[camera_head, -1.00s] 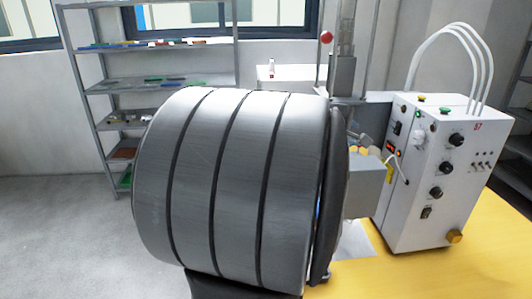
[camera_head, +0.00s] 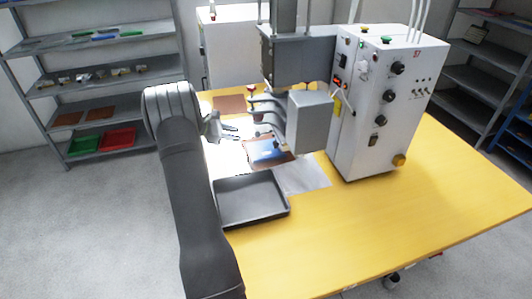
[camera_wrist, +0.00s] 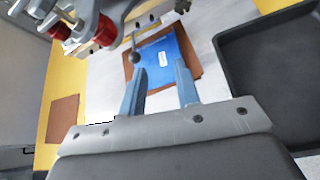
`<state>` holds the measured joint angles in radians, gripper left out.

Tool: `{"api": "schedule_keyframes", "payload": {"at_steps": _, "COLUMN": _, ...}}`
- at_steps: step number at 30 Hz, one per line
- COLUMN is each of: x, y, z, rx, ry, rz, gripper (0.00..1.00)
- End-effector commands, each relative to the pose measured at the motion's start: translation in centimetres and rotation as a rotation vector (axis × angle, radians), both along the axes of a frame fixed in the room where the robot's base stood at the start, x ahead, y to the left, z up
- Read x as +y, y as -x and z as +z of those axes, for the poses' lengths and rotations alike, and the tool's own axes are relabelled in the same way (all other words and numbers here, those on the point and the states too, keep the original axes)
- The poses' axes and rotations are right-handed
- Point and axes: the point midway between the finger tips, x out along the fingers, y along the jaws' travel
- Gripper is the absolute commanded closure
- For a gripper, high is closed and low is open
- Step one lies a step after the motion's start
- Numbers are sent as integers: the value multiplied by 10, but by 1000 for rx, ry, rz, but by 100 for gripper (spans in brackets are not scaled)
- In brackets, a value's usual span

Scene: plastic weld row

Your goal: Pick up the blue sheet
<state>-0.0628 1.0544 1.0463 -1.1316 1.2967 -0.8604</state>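The blue sheet (camera_head: 266,151) lies flat on a brown sheet (camera_head: 281,160) on the table, beside the welding machine's head. In the wrist view the blue sheet (camera_wrist: 163,62) has a small white label and sits on the brown sheet (camera_wrist: 186,50). My gripper (camera_head: 231,132) is above the table, left of the blue sheet. In the wrist view my gripper (camera_wrist: 158,80) is open and empty, with its two fingers pointing toward the blue sheet. The machine's arms partly hide the sheet in the head view.
A dark tray (camera_head: 252,197) sits in front of the sheets. The white welding machine (camera_head: 383,105) stands to the right, its grey head (camera_head: 310,122) close over the sheets. Another brown sheet (camera_head: 229,104) lies at the back. The yellow table (camera_head: 370,225) is clear at front right.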

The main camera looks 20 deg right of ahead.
Motion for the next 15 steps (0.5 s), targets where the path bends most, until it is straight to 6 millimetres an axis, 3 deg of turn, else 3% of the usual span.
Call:
{"api": "schedule_keyframes", "payload": {"at_steps": 1, "x": 14, "y": -2, "z": -21, "rx": 44, "ry": 22, "rz": 8, "gripper": 70}}
{"api": "schedule_keyframes", "payload": {"at_steps": 6, "x": 47, "y": -2, "z": -67, "rx": 158, "ry": 90, "rz": 15, "gripper": 70}}
{"api": "schedule_keyframes", "payload": {"at_steps": 11, "x": 61, "y": 1, "z": -87, "rx": 210, "ry": 124, "rz": 17, "gripper": 70}}
{"api": "schedule_keyframes", "payload": {"at_steps": 15, "x": 55, "y": 2, "z": -95, "rx": 222, "ry": 132, "rz": 15, "gripper": 70}}
